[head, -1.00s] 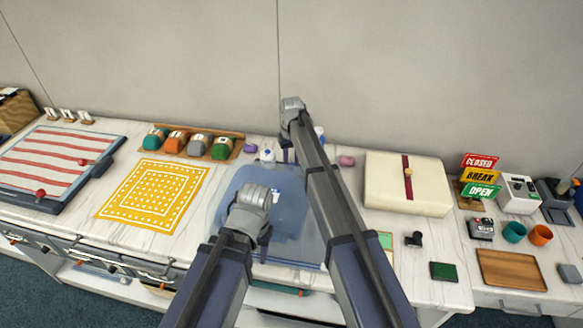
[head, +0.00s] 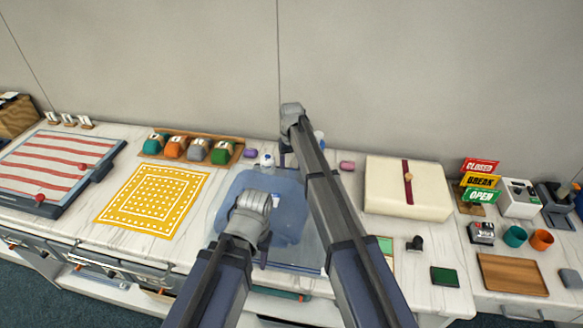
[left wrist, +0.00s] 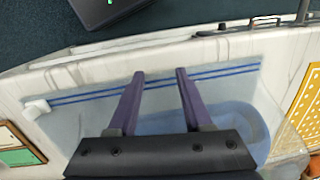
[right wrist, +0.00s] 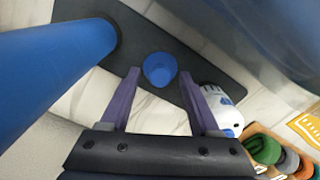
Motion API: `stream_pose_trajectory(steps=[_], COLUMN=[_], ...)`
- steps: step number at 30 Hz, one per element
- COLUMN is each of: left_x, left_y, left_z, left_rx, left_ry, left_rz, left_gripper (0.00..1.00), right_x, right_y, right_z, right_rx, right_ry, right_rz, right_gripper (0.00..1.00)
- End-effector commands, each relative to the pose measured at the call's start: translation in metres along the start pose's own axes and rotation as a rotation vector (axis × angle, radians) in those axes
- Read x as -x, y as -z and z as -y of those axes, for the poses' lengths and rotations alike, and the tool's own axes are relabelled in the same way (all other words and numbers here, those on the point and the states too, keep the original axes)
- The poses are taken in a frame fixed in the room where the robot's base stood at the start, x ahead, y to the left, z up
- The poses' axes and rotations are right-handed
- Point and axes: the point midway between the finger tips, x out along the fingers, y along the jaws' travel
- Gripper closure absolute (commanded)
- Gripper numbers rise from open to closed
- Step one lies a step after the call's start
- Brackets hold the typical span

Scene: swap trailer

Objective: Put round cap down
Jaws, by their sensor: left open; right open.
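A small blue round cap (right wrist: 160,69) lies on a dark grey flat base (right wrist: 135,30) in the right wrist view. My right gripper (right wrist: 157,80) is open, with its fingers on either side of the cap; I cannot tell if either touches it. In the head view my right gripper (head: 286,152) is at the back of the counter, and the cap is hidden there. My left gripper (head: 264,247) is open and empty above the translucent blue bag (head: 232,195). It also shows in the left wrist view (left wrist: 160,75), over the bag's double blue line.
A white bottle with blue marks (right wrist: 226,112) stands close to my right gripper. A tall blue cylinder (right wrist: 50,60) rises on its other side. A yellow patterned cloth (head: 152,199) lies left, and a cream box (head: 407,190) right. The wall is close behind.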

Motion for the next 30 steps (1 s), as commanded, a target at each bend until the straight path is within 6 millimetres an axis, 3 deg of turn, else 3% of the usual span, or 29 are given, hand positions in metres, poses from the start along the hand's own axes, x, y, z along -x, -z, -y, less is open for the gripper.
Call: stream_pose_trajectory(steps=[8,24,30], left_x=[0.021,0.099,0.12], left_y=[-0.001,-0.006,-0.007], left_z=[0.002,0.009,0.011], left_rx=[0.0,-0.001,-0.001], left_ry=[0.0,0.0,0.0], left_rz=[0.0,0.0,0.0], left_gripper=[0.5,0.5,0.5], right_x=[0.021,0.1,0.12], right_y=[0.0,0.0,0.0], right_z=[0.0,0.0,0.0], right_rx=[0.0,0.0,0.0], right_ry=[0.0,0.0,0.0], right_rz=[0.0,0.0,0.0], right_gripper=[0.37,0.37,0.37])
